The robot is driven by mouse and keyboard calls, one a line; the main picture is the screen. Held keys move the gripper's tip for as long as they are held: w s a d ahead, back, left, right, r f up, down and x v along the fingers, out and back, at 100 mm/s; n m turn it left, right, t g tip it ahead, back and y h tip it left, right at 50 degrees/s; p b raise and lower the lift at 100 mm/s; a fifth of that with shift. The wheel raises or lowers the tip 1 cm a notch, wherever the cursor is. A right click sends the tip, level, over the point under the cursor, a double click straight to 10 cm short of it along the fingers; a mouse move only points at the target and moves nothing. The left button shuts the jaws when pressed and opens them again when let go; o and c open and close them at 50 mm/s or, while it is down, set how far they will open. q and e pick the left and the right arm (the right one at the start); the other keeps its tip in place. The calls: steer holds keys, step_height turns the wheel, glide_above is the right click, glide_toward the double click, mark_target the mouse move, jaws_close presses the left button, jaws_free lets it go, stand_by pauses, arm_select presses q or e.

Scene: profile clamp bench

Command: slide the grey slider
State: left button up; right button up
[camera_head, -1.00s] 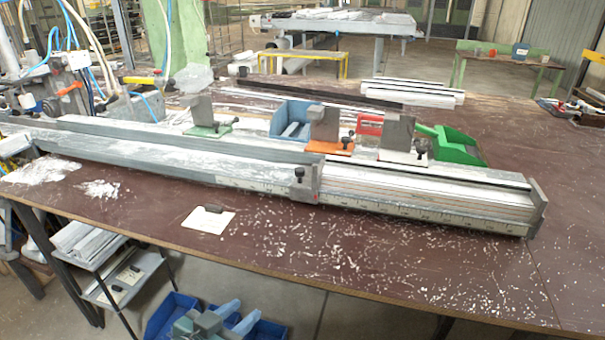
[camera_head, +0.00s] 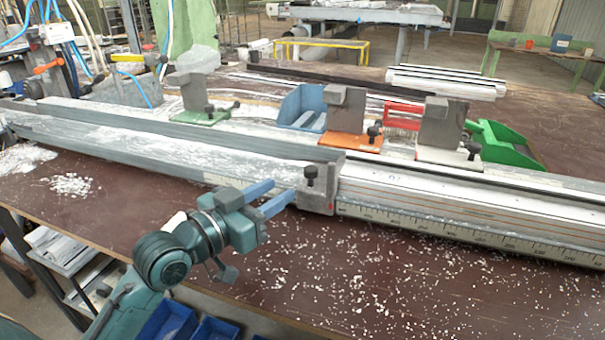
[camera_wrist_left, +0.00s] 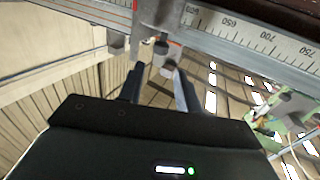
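The grey slider (camera_head: 321,191) sits on the long profile rail (camera_head: 450,208), with a dark knob (camera_head: 311,172) on its near side. In the left wrist view the slider (camera_wrist_left: 158,14) is at the top, beside the ruler scale (camera_wrist_left: 255,36). My left gripper (camera_head: 283,193) is just left of the slider, its two blue fingers apart and pointing at it. In the left wrist view the fingers (camera_wrist_left: 158,78) are open, with a grey cylindrical knob (camera_wrist_left: 168,68) showing between their tips. Whether they touch it I cannot tell. My right gripper is not in view.
Upright grey blocks stand behind the rail on green (camera_head: 205,117), orange (camera_head: 352,142) and white (camera_head: 449,157) bases. A blue bin (camera_head: 300,106) and a green bin (camera_head: 505,146) are behind. Shavings litter the brown table (camera_head: 400,290), otherwise clear in front of the rail.

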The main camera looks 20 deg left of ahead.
mark_target(306, 173)
arm_select(q)
steer(key=x, duration=0.8)
steer(key=shift+s, duration=0.1)
jaws_close()
